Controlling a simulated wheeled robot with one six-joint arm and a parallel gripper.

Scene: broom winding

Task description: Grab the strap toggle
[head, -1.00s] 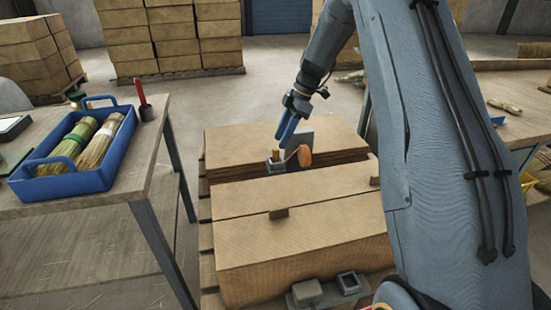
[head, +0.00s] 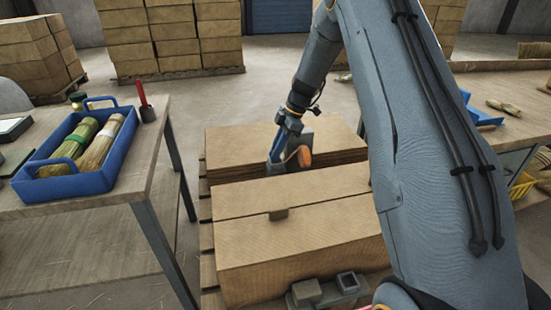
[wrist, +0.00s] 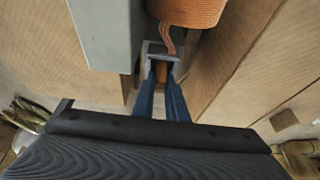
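A small orange-brown peg, which looks like the strap toggle (wrist: 160,72), stands in a grey metal bracket (wrist: 163,48) in the wrist view. An orange strap roll (wrist: 187,10) sits just beyond it, and shows in the head view (head: 304,156) beside my gripper. My gripper (wrist: 162,80) points down at the bracket, its two blue fingers on either side of the peg. The fingers stand apart, and I see no clear closing on the peg. In the head view my gripper (head: 276,158) hides the peg and most of the bracket.
The strap device stands between stacked cardboard boxes (head: 290,245) on a pallet. A grey plate (wrist: 108,32) rises close to the left of my fingers. A table at left holds a blue tray (head: 95,183) with brushes. A workbench (head: 505,133) stands at right.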

